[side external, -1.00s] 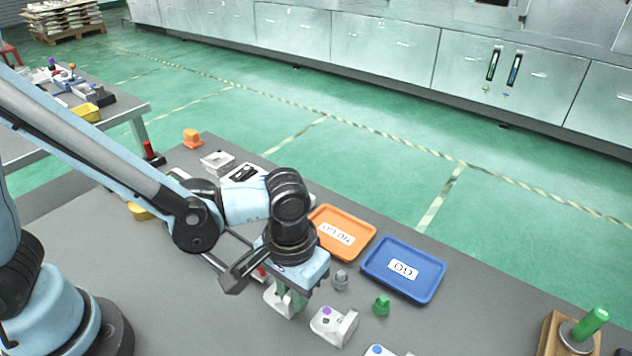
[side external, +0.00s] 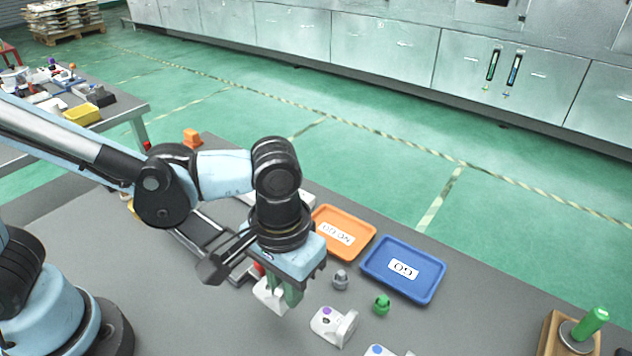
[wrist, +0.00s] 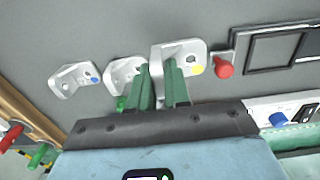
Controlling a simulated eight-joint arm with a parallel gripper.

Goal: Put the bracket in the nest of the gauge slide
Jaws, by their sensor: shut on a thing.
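My gripper (side external: 287,294) is shut on a pale metal bracket (side external: 268,292) with a yellow dot. In the wrist view my green fingers (wrist: 160,88) reach to this bracket (wrist: 182,50), which partly hides behind them. In the side view it seems a little above the table. A dark frame with a red knob (wrist: 224,67), seemingly the gauge slide (wrist: 270,50), is just right of the bracket in the wrist view. In the side view its rails (side external: 205,232) run behind my arm. Its nest cannot be made out.
A purple-dot bracket (side external: 334,326) and a blue-dot bracket (wrist: 75,80) stand nearby. An orange tray (side external: 362,240) and a blue GO tray (side external: 432,290) lie behind. Grey (side external: 340,279) and green (side external: 381,305) small parts sit between. A green-handled gauge (side external: 590,325) stands at right.

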